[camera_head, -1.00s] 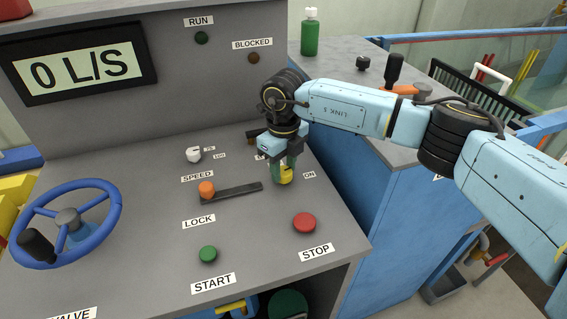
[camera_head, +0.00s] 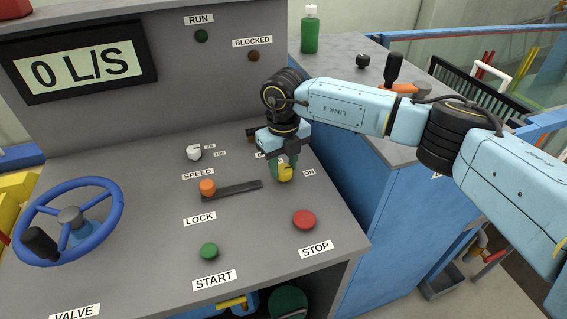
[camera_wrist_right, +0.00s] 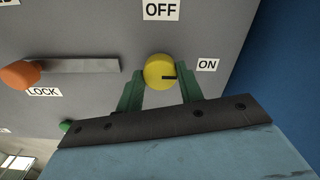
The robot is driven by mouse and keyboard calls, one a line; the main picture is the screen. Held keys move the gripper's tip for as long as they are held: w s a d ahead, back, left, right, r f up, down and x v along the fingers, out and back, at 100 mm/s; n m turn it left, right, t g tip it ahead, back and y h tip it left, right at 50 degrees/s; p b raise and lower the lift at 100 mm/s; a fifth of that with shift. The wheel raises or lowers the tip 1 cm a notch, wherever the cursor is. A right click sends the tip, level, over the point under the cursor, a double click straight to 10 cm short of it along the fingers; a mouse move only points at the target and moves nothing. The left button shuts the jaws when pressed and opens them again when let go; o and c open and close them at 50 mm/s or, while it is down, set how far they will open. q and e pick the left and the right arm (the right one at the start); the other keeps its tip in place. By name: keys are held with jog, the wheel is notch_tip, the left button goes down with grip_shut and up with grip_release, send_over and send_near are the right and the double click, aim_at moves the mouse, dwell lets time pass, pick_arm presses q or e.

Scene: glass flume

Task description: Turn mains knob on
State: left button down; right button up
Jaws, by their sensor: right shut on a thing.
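The mains knob (camera_head: 286,175) is round and yellow and sits on the grey panel, left of the ON label (camera_head: 309,173). In the right wrist view the knob (camera_wrist_right: 158,70) shows a black pointer mark directed right, toward the ON label (camera_wrist_right: 207,65). The OFF label (camera_wrist_right: 160,10) is above it there. My right gripper (camera_head: 284,169) reaches down onto the knob, its green fingers on either side, shut on it. In the head view the gripper covers part of the knob and most of the OFF label. My left gripper is not in view.
The red STOP button (camera_head: 304,220) is just in front of the knob. The orange LOCK handle (camera_head: 207,187) with its dark bar lies to the left. The display (camera_head: 80,66) reads 0 L/S.

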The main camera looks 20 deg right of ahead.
aim_at(284, 169)
jog(key=o, duration=1)
jog(key=shift+r, duration=0.15)
notch_tip(284, 169, up, 13)
jog(key=shift+p, duration=0.35)
